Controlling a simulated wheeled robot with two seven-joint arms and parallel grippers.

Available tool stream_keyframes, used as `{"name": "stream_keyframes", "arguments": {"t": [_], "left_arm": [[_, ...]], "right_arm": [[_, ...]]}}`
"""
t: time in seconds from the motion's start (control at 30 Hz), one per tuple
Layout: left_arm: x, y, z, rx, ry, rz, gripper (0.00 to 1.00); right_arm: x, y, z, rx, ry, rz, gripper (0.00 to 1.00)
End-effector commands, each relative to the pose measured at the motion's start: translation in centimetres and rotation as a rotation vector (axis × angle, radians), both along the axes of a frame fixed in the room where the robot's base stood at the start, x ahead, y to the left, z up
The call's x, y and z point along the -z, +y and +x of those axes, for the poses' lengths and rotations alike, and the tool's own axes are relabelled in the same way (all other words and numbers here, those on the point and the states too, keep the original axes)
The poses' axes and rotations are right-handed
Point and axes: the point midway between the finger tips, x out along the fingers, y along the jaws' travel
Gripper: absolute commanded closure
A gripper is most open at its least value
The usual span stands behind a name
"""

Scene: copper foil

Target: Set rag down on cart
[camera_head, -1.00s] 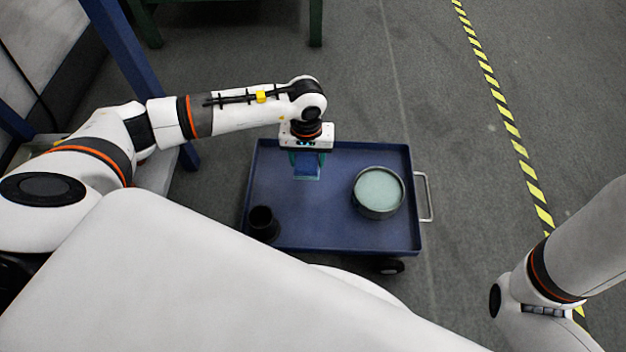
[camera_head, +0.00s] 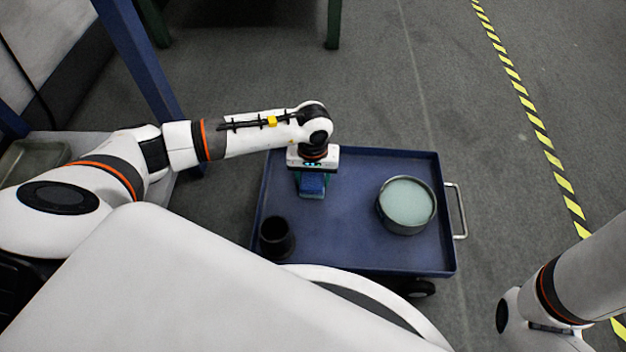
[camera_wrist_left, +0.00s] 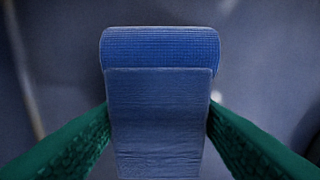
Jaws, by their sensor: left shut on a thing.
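A blue rag (camera_head: 312,184) is between the green fingers of my left gripper (camera_head: 311,190), over the left part of the blue cart (camera_head: 345,215). In the left wrist view the rag (camera_wrist_left: 160,100) looks like a folded or rolled blue cloth, with the left gripper's green fingers (camera_wrist_left: 160,135) pressed on both sides of it. I cannot tell whether its underside touches the cart's top. My right gripper is not in view; only part of my right arm shows at the lower right.
On the cart, a round metal dish with pale green contents (camera_head: 406,204) stands at the right and a black cup (camera_head: 276,237) at the front left. The cart has a raised rim and a metal handle (camera_head: 459,211). The middle of its top is clear.

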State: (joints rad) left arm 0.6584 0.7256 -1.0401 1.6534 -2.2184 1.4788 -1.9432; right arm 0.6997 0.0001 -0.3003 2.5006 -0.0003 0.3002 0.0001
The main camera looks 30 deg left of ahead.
Motion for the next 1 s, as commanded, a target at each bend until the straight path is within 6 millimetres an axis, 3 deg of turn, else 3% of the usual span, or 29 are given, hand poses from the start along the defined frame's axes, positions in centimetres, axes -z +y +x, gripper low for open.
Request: {"name": "stream_keyframes", "arguments": {"t": [0.33,0.37,0.47,0.8,1.0], "left_arm": [[0.3,0.0,0.0,0.0,-0.001,0.0,0.64],[0.2,0.0,0.0,0.0,-0.001,0.0,0.41],[0.2,0.0,0.0,0.0,-0.001,0.0,0.25],[0.0,0.0,0.0,0.0,-0.001,0.0,0.24],[-1.7,0.0,0.1,0.001,-0.002,0.001,0.24]], "right_arm": [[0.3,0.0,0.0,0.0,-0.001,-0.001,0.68],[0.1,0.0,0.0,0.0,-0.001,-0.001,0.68],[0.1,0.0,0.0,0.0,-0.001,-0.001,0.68],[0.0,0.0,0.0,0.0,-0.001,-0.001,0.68],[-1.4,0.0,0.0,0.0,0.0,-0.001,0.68]]}}
